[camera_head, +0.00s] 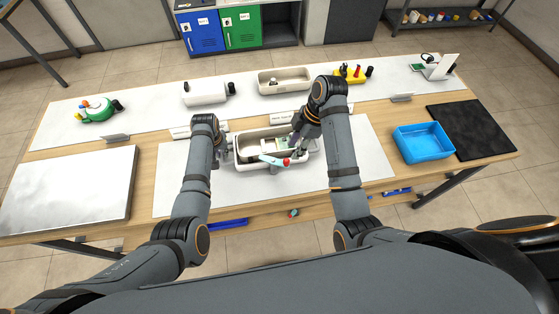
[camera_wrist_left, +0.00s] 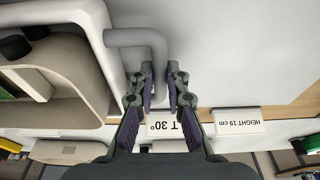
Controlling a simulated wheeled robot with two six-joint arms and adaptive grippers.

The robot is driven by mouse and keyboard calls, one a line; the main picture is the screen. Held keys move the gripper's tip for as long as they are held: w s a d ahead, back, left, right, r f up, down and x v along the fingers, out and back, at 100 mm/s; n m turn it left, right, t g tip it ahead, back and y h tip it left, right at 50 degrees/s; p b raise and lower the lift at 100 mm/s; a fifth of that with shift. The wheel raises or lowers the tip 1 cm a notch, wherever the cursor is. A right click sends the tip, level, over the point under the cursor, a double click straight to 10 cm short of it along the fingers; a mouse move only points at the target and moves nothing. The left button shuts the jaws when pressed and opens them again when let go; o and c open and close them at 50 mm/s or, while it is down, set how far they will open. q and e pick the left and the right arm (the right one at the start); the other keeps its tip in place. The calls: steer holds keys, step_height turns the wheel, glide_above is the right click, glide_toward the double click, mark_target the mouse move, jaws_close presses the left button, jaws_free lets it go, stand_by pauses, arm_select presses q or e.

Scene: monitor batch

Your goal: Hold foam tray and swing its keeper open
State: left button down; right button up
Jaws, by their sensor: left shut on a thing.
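The foam tray (camera_head: 243,163) is a white tray with a beige inside, in the middle of the white mat in the head view. In the left wrist view its rim (camera_wrist_left: 85,12) and a bent grey handle (camera_wrist_left: 130,37) show. My left gripper (camera_head: 229,156) is shut on that handle at the tray's left end; its purple-padded fingers (camera_wrist_left: 160,78) flank the bar. A pale bar with a red knob, apparently the keeper (camera_head: 270,160), lies across the tray's front side. My right gripper (camera_head: 296,147) is over the tray's right part, close to the red knob; its fingers are too small to read.
A blue bin (camera_head: 423,143) and black mat (camera_head: 468,130) are at the right. A white board (camera_head: 70,190) lies at the left. Small label cards (camera_wrist_left: 238,121) stand behind the tray.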

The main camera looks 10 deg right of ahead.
mark_target(288, 160)
steer(key=shift+x, duration=3.55)
